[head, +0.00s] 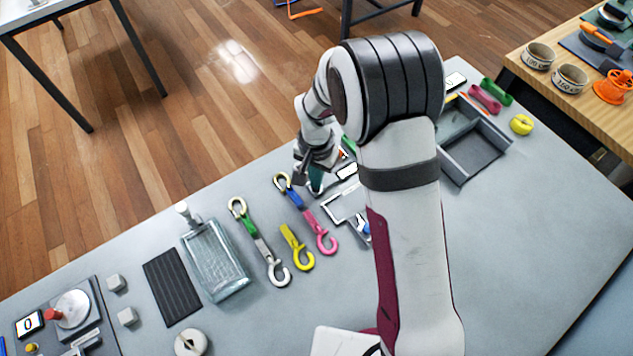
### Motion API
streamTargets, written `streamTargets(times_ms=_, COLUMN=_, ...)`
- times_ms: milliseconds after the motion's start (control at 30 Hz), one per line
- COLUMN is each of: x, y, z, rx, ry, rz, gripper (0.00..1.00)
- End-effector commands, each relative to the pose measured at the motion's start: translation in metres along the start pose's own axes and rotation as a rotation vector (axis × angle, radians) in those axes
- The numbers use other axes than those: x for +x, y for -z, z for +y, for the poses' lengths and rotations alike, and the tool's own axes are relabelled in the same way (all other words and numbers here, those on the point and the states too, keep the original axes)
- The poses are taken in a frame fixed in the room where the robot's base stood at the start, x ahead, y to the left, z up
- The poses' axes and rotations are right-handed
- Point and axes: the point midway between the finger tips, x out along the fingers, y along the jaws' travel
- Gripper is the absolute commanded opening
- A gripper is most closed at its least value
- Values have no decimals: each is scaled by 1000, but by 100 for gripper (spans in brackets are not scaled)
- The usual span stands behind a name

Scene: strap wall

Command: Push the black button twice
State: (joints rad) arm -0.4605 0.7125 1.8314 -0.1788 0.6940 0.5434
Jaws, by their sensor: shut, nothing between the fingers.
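My gripper (316,186) is at the end of my arm, low over the grey table near its far edge. Its fingers look closed, with nothing seen between them. They are close to the blue-and-pink strap with hooks. I cannot make out a black button for certain in this view. A dark panel (92,312) at the lower left, cut off by the picture's edge, carries a display (29,325) reading 0, a red knob (54,314) and a round metal disc (72,308). My gripper is far to the right of this panel. My arm hides part of the table.
Several hooked straps lie mid-table, including a green-and-grey one (254,238) and a yellow one (294,245). A grey divided bin (510,141) stands right. The right front table is clear.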

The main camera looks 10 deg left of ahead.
Motion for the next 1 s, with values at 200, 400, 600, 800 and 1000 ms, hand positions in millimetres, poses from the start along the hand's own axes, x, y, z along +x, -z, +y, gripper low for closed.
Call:
streamTargets(times_ms=200, x=-21, y=0, z=0, rx=-1, ry=1, rz=2, gripper=0)
streamTargets(times_ms=400, x=-40, y=0, z=0, rx=0, ry=1, rz=2, gripper=0)
streamTargets(times_ms=600, x=-49, y=0, z=0, rx=-1, ry=0, rz=1, gripper=0)
streamTargets(times_ms=800, x=-49, y=0, z=0, rx=-1, ry=0, rz=0, gripper=0)
streamTargets(times_ms=1000, x=-49, y=0, z=0, rx=0, ry=0, rz=0, gripper=0)
